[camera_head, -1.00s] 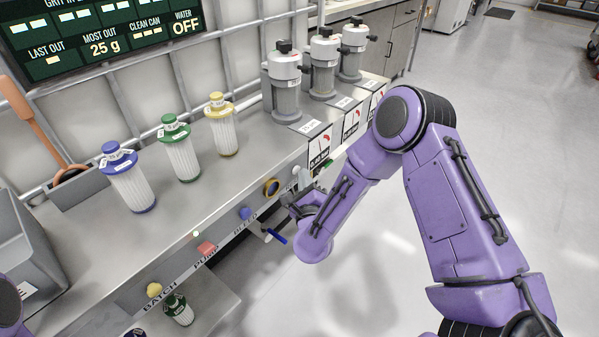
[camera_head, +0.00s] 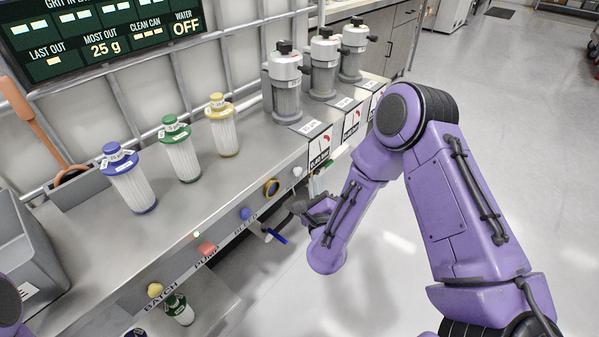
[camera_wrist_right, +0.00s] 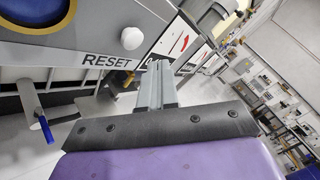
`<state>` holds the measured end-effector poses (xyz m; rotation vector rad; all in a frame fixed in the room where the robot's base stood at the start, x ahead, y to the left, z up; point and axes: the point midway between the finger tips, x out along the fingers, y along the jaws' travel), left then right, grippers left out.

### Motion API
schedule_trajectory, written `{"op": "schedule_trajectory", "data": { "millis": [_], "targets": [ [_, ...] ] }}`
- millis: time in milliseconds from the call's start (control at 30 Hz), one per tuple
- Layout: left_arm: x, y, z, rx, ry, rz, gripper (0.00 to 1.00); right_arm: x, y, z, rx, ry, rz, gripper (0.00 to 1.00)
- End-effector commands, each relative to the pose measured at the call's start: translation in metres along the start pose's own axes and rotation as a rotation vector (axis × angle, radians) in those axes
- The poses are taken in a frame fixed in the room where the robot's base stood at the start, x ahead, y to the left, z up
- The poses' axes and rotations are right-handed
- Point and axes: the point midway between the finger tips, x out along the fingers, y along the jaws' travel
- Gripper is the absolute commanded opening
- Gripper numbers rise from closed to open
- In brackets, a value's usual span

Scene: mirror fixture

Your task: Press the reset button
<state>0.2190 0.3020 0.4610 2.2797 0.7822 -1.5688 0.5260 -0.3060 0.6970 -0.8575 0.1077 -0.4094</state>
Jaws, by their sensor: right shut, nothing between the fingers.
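The reset button is a round white knob (camera_head: 297,171) on the front edge of the steel counter, past the yellow ring. In the right wrist view the white reset knob (camera_wrist_right: 131,38) sits above the RESET lettering. My right gripper (camera_head: 298,208) is in front of the counter edge, below the knob in the picture and apart from it. In the wrist view its grey fingers (camera_wrist_right: 158,68) are together and empty, below and right of the knob. Whether the knob is pressed in cannot be told. My left gripper is out of view.
Along the counter front are a yellow ring (camera_head: 271,187), a blue knob (camera_head: 245,213), a red button (camera_head: 207,249) and a yellow knob (camera_head: 154,290). A blue-handled valve (camera_head: 275,236) projects below. Filter canisters (camera_head: 181,155) stand on top. Floor to the right is open.

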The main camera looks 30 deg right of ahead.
Motion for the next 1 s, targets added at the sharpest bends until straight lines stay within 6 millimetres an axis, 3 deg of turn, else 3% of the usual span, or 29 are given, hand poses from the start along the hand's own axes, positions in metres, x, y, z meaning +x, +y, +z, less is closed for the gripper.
{"op": "schedule_trajectory", "data": {
  "millis": [333, 1000],
  "targets": [
    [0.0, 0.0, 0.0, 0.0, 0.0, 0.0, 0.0, -0.021, -0.015, -0.015, 0.0, 0.0, 0.0, 0.0],
    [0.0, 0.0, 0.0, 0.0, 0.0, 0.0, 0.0, -0.021, -0.016, -0.016, 0.001, 0.0, -0.001, 0.0]
  ]
}}
